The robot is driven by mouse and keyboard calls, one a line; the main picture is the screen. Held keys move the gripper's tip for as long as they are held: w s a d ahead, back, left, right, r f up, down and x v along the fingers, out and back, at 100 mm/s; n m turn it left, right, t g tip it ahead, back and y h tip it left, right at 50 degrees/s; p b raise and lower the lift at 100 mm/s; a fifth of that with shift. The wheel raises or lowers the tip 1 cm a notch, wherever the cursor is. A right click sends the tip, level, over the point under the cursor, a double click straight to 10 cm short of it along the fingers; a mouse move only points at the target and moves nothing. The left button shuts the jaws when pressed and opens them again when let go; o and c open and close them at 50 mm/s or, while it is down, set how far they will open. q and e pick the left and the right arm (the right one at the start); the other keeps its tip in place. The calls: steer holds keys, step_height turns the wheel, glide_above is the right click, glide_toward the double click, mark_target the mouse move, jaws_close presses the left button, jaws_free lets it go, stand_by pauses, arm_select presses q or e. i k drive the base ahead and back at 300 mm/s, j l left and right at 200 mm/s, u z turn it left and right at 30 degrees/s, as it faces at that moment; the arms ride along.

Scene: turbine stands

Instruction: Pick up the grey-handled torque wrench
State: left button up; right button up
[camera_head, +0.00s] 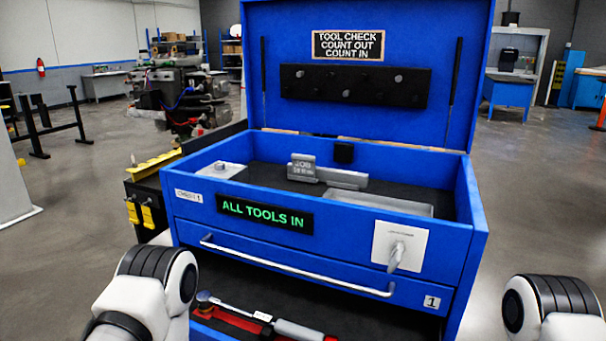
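A torque wrench with a grey handle (299,330) lies in a dark open space below the front of the blue tool chest (340,262). Its ratchet head (205,297) points to the left, and its shaft runs down to the right. Red areas show beside and under it; I cannot tell whether they are a cutout or another tool. The bottom edge of the picture cuts off part of this space. My arm links show at the lower left and lower right, but neither gripper is in the picture.
The chest's lid (365,100) stands open. A long drawer handle (290,266) and a key-like knob (397,255) stick out in front. A green-lit sign (264,214) reads ALL TOOLS IN. Open floor lies to both sides.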

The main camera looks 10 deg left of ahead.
mark_target(282, 327)
steer(key=l+u, duration=0.15)
steer(key=l, duration=0.6)
steer(key=k+l+u, duration=0.1)
steer(key=l, duration=0.65)
